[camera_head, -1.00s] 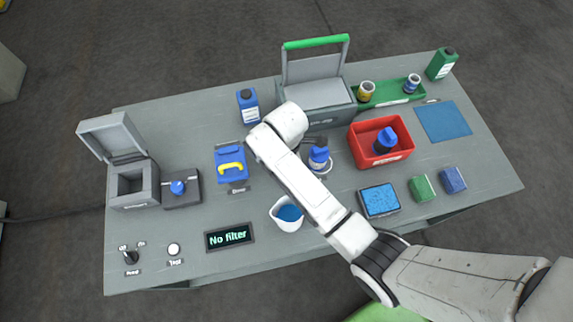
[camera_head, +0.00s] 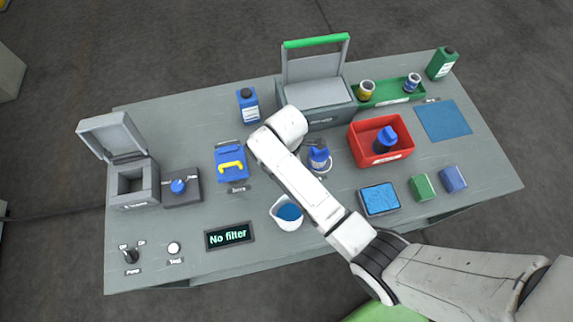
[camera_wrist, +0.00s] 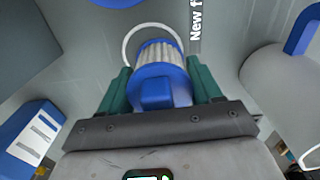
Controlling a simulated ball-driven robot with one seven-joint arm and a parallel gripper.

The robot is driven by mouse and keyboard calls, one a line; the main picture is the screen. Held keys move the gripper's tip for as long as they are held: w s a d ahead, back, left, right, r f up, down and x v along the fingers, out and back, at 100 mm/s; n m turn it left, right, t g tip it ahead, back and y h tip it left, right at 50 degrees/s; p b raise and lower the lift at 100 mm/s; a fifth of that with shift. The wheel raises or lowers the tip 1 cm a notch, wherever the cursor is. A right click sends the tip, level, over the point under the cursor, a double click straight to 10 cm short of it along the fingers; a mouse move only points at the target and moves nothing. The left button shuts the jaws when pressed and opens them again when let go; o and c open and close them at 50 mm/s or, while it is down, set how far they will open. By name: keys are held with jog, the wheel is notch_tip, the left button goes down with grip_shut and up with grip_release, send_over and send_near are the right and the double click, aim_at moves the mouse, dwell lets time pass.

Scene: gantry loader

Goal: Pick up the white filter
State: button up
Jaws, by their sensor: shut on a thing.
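The white filter (camera_wrist: 158,55) has pleated white sides and a blue cap. In the wrist view it stands between the two green fingers of my gripper (camera_wrist: 158,80), which is shut on it. A white ring marking on the grey table surrounds its far end, beside a label starting "New f". In the head view the filter's blue cap (camera_head: 318,153) shows just right of my arm, at the ring. My arm hides most of the gripper there, and I cannot tell whether the filter touches the table.
A red bin (camera_head: 364,155) holding another blue-capped item stands right of the filter. A white jug (camera_head: 287,224) of blue liquid is in front. A grey box with a raised green-edged lid (camera_head: 315,70) stands behind. A display (camera_head: 229,236) reads "No filter".

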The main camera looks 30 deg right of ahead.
jog(key=shift+r, duration=0.1)
jog(key=shift+c, duration=0.3)
jog(key=shift+r, duration=0.55)
jog(key=s+r, duration=1.1)
jog(key=s, duration=0.3)
jog(key=shift+d+r+p, duration=0.35)
jog(key=shift+d+p, duration=0.05)
jog(key=shift+p, duration=0.05)
